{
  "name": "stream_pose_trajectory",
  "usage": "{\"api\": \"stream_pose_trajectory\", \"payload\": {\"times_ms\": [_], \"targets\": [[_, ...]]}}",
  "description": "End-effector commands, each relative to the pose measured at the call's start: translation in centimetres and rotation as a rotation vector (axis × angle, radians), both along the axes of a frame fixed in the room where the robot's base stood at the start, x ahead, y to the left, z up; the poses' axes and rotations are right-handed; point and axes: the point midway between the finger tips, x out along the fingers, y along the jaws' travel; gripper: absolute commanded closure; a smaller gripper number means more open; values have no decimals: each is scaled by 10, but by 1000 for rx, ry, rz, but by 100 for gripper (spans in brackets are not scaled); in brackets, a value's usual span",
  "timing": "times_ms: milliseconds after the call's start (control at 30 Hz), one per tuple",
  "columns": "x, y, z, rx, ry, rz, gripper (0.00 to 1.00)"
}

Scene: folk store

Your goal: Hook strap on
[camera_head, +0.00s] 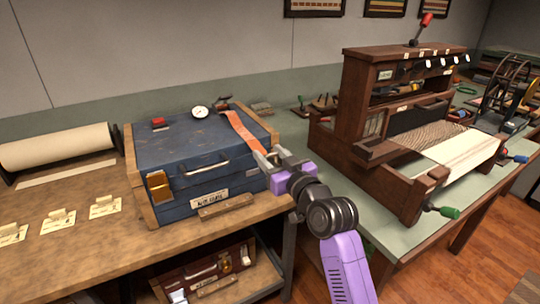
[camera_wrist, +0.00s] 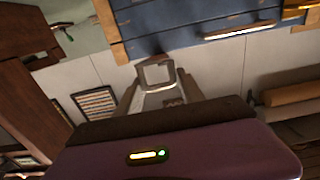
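A blue chest (camera_head: 185,140) with wooden corners stands on the wooden bench, its lid down. An orange strap (camera_head: 240,130) lies over the lid's right part and runs toward the front right edge. My gripper (camera_head: 266,160) is at the strap's lower end, at the chest's front right. In the wrist view the fingers stand either side of a square metal loop (camera_wrist: 157,73) and appear shut on it. It looks like the strap's end piece. The chest (camera_wrist: 190,30) is just beyond the loop. The fingers hide any catch on the chest there.
A brass latch (camera_head: 158,185) and a metal handle (camera_head: 207,167) are on the chest's front. A round gauge (camera_head: 200,112) and a red-topped item (camera_head: 158,122) sit on the lid. A loom (camera_head: 405,130) stands on the right table. A paper roll (camera_head: 58,147) lies left.

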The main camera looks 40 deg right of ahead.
Motion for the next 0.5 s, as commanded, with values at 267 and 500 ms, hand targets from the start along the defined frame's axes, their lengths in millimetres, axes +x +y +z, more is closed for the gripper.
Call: {"api": "stream_pose_trajectory", "payload": {"times_ms": [267, 500], "targets": [[1, 2, 0, 1, 0, 5, 100], [1, 3, -2, 1, -3, 6, 100]]}}
